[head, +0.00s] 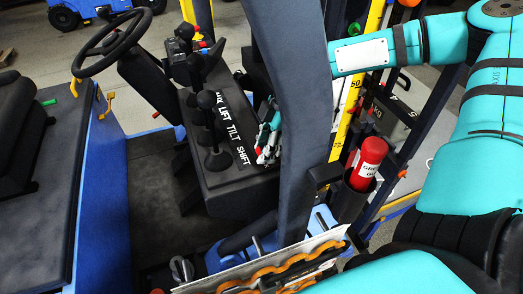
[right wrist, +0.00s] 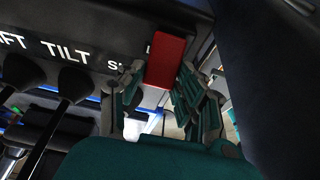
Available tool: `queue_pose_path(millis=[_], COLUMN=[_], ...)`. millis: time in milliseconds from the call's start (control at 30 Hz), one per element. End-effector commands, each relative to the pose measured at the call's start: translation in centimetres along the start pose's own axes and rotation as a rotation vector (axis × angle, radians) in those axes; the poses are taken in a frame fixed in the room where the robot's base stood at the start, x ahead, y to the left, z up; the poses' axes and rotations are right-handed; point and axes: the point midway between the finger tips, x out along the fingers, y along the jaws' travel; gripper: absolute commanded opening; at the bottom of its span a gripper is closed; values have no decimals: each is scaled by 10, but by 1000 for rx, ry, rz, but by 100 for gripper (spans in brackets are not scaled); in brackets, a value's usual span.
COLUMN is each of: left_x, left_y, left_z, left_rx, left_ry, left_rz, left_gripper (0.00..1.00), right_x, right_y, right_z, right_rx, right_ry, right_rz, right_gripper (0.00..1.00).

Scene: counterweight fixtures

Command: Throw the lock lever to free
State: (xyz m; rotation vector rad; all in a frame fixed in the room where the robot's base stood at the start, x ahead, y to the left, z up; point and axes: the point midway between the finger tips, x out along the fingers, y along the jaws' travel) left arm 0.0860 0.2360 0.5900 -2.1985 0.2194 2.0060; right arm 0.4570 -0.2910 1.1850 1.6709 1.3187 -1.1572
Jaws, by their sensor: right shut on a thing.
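A red lever or block (right wrist: 168,62) sits at the end of the labelled row in the right wrist view, covering most of a label that starts with "L". I take it for the lock lever; its lower part is hidden and its setting cannot be read. My right gripper (head: 268,142) is beside the right end of the black lever console (head: 235,178) in the head view, partly hidden by the dark pillar. In the right wrist view my right gripper (right wrist: 155,105) has its fingers on either side of the red piece, shut on it. My left gripper is not in view.
Black knob levers (head: 207,100) marked LIFT, TILT and SHIFT stand close to the left of my right gripper. A thick dark pillar (head: 292,110) crosses in front of my arm. A steering wheel (head: 112,44) and a red extinguisher (head: 368,160) are nearby.

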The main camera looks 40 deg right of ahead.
Motion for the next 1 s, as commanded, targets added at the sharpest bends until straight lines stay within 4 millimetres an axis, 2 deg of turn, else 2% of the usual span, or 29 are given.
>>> queue_pose_path(millis=[267,700,1000], left_x=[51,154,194], left_y=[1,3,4], left_z=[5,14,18], left_rx=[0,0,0], left_ry=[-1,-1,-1], left_rz=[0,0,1], left_gripper=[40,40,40], right_x=[0,-7,-13], right_y=[3,2,1], right_z=[14,32,38], right_rx=[5,-4,-3], right_ry=[271,655,815], right_rz=[12,11,7], right_gripper=[2,2,2])
